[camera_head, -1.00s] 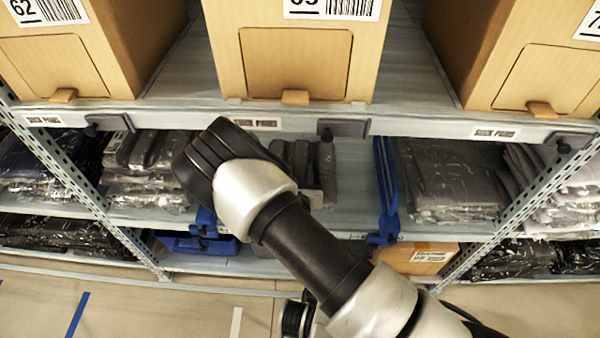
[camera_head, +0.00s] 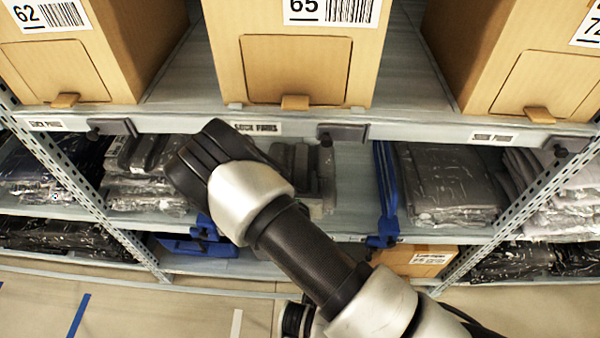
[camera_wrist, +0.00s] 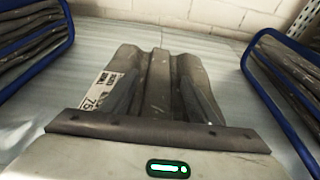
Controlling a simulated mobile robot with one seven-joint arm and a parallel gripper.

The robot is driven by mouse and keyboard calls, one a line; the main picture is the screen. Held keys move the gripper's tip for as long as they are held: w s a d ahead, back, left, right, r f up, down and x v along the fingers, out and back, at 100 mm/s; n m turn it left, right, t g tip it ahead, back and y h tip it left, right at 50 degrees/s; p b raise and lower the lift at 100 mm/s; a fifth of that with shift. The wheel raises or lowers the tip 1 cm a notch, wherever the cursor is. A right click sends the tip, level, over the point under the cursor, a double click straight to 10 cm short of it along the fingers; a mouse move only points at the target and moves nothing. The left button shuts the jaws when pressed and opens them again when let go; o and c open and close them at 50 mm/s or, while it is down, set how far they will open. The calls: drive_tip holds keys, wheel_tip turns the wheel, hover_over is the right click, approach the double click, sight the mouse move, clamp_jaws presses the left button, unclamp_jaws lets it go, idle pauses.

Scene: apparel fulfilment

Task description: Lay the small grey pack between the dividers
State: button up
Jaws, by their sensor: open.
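The small grey pack (camera_wrist: 165,70) lies flat on the shelf board in the wrist view, with a white label at its left side. It has open board on either side, between two blue dividers, one left (camera_wrist: 68,25) and one right (camera_wrist: 262,85). In the head view the pack (camera_head: 318,172) shows partly behind my arm, and the right divider (camera_head: 386,190) stands to its right. My gripper (camera_wrist: 163,98) is open at the near part of the pack, a finger toward each side. I cannot tell whether the fingers touch it. The fingertips are hidden in the head view.
Dark garment stacks fill the bays beyond both dividers, including a bagged grey stack (camera_head: 450,180) at right. The upper shelf edge (camera_head: 440,132) with cartons (camera_head: 295,60) runs close above my wrist. A pale brick wall (camera_wrist: 200,14) closes the back.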

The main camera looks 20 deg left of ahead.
drive_tip(key=p+v, duration=0.1)
drive_tip(key=v, duration=0.8)
drive_tip(key=shift+s, duration=0.15)
